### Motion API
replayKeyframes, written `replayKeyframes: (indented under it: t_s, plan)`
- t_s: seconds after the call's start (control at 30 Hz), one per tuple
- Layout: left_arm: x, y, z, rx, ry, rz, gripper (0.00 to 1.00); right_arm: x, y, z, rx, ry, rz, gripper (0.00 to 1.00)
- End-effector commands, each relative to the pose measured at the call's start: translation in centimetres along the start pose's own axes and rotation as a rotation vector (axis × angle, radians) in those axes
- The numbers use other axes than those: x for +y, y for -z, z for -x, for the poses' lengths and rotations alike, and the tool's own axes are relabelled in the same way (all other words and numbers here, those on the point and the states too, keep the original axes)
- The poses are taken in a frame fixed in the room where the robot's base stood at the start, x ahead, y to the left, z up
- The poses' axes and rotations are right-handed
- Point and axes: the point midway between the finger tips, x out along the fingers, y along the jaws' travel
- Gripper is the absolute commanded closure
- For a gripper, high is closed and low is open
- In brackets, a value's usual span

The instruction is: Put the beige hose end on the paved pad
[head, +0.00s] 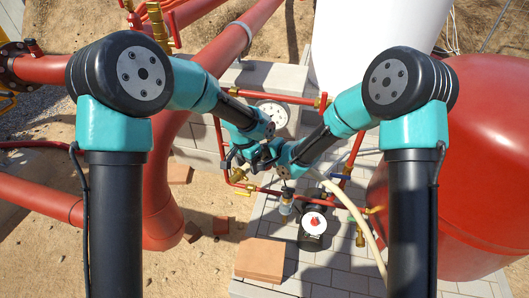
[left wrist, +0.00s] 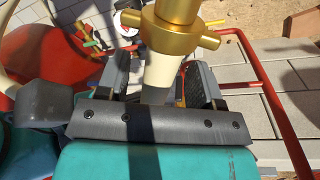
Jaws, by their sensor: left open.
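The beige hose (head: 352,212) runs up the right-centre of the head view and passes behind my right wrist. In the left wrist view its end (left wrist: 160,76), pale with a brass fitting (left wrist: 178,28), lies between the jaws of my left gripper (left wrist: 158,85), which is open. In the head view my left gripper (head: 240,158) is small and dark among the pipes, close to my right gripper (head: 282,168). The right jaws are too hidden to read. The paved pad (head: 330,272) is grey slabs below and around the pipework.
A red pipe frame (head: 268,191) with valves surrounds the grippers. A large red tank (head: 465,165) is at right, a white tank (head: 365,30) behind. A terracotta block (head: 260,260) lies at the pad's left edge.

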Motion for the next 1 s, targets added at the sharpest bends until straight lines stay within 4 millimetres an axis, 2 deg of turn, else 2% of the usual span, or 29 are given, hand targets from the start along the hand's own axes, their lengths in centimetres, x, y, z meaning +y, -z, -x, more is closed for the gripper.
replayKeyframes:
  t_s: [0.23,0.37,0.57,0.8,1.0]
  plan:
    - [0.0,0.0,0.2,0.0,0.0,0.0,0.39,-0.1,0.0,0.0,0.0,0.001,0.0,1.0]
    - [0.0,0.0,1.1,0.001,0.0,0.001,0.39,-0.1,0.0,0.0,0.0,0.001,0.0,1.0]
    - [0.0,0.1,4.1,0.003,0.002,0.0,0.39,-0.1,0.0,0.0,0.0,0.001,0.0,1.0]
    - [0.0,0.1,8.6,0.004,0.001,-0.001,0.39,-0.1,0.0,0.0,0.0,0.001,0.0,1.0]
    - [0.0,0.1,11.3,0.002,0.0,0.0,0.39,-0.1,0.0,0.0,0.0,0.001,0.0,1.0]
